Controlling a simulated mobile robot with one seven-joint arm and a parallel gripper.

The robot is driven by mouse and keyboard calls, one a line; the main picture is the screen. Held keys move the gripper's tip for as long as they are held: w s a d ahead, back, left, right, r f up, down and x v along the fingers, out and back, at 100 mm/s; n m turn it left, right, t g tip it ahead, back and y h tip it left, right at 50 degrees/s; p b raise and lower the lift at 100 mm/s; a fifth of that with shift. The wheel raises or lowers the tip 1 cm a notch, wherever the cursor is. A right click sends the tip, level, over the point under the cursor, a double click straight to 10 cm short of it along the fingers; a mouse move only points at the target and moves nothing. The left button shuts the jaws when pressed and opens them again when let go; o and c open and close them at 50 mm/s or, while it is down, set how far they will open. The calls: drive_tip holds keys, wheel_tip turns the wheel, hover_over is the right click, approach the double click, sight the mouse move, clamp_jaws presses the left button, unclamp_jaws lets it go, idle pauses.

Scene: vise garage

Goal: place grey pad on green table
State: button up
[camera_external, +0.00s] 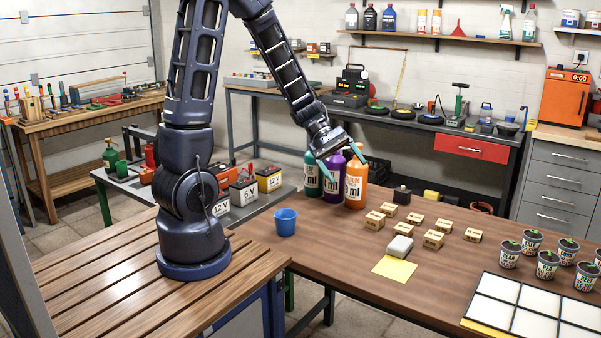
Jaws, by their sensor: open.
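The grey pad (400,246) is a small, light grey, rounded block. It lies on the brown wooden table, just behind a yellow sheet (395,268). A low table with a grey top and green legs (120,180) stands at the left, behind my arm, and best fits the green table. My gripper (341,166), with teal fingers, is open above and behind the pad, in front of or among the bottles. It is apart from the pad. Whether the fingers touch a bottle cannot be told.
Teal (312,176), purple (334,180) and orange (356,184) bottles stand close together. Several wooden blocks (433,239) surround the pad's back and right. A blue cup (285,222) stands left. Batteries (243,193) occupy the low table's right part. Potted plants (509,254) and a white-celled tray (536,325) stand right.

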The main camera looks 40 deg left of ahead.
drive_tip(key=w+d+f+n+h, duration=0.25)
drive_tip(key=d+f+n, duration=0.25)
drive_tip(key=f, duration=0.3)
drive_tip(key=n+t, duration=0.3)
drive_tip(key=n, duration=0.2)
approach(404, 243)
drive_tip(key=shift+h, duration=0.35)
drive_tip(key=x, duration=1)
drive_tip(key=shift+s+f, duration=0.1)
drive_tip(key=shift+f, duration=0.4)
drive_tip(key=c, duration=0.7)
drive_tip(key=shift+r, duration=0.15)
wheel_tip(404, 243, up, 20)
